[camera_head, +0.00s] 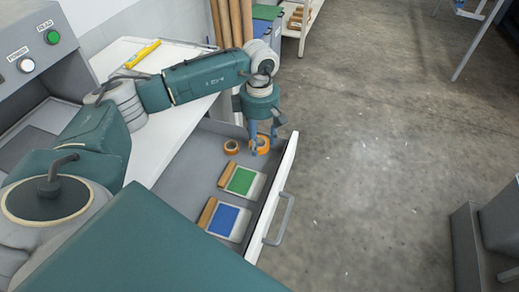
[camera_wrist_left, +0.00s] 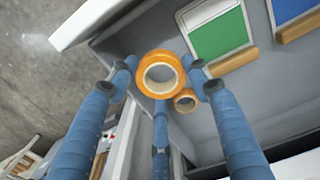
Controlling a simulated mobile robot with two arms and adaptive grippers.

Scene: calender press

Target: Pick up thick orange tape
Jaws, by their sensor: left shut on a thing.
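A thick orange tape roll (camera_head: 263,144) is at the far end of the open drawer, at my left gripper's fingertips. In the left wrist view the thick tape (camera_wrist_left: 160,74) sits between the blue fingers of my left gripper (camera_wrist_left: 165,80), which is shut on it. I cannot tell whether the roll is clear of the drawer floor. A smaller orange tape roll (camera_head: 231,147) lies on the drawer floor just left of it, and shows below the thick one in the wrist view (camera_wrist_left: 186,100). My right gripper is not in view.
The open drawer (camera_head: 205,148) also holds a green scraper (camera_head: 241,180) and a blue scraper (camera_head: 228,220). Its white front has a grey handle (camera_head: 281,220). A white worktop (camera_head: 150,120) with a yellow tool (camera_head: 143,54) lies left.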

